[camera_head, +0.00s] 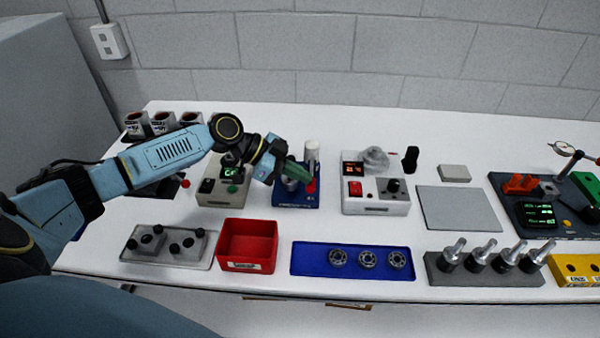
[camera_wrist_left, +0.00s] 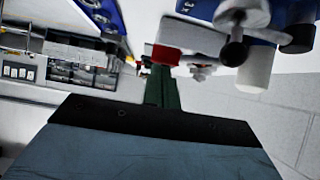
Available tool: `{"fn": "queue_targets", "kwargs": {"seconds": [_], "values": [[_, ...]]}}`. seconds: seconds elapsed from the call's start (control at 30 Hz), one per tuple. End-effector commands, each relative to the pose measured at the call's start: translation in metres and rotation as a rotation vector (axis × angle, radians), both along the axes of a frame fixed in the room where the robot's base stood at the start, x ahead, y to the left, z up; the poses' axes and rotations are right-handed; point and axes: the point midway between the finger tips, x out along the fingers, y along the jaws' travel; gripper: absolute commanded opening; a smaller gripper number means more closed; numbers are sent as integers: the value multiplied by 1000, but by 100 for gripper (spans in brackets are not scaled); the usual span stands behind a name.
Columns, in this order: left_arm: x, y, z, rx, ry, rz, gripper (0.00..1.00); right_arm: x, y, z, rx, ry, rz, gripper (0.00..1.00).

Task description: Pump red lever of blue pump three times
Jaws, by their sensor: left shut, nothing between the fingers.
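The blue pump (camera_head: 289,203) stands on the bench left of centre, with a white cylinder at its back. Its red lever (camera_head: 311,186) shows at the right side of the pump. My left gripper (camera_head: 303,172) is shut and empty, its green fingers over the pump beside the lever and hiding part of the pump. In the left wrist view the green fingers (camera_wrist_left: 163,85) end at the red lever tip (camera_wrist_left: 165,55); I cannot tell whether they touch. My right gripper is not in view.
A red bin (camera_head: 247,233) and a blue tray (camera_head: 312,268) with several round parts lie in front. A grey mat (camera_head: 460,208) is bare.

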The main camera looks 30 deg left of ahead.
Motion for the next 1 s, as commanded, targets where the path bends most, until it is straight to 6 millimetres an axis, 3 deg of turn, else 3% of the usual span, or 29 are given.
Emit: {"fn": "queue_targets", "kwargs": {"seconds": [0.17, 0.6, 1.0], "values": [[-2, -1, -6, 13, -25, -2, 0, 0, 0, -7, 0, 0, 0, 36], [-10, -5, -38, 143, -279, -1, 0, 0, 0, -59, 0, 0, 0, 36], [-10, -5, -39, 160, -307, -1, 0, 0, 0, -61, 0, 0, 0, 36]]}}
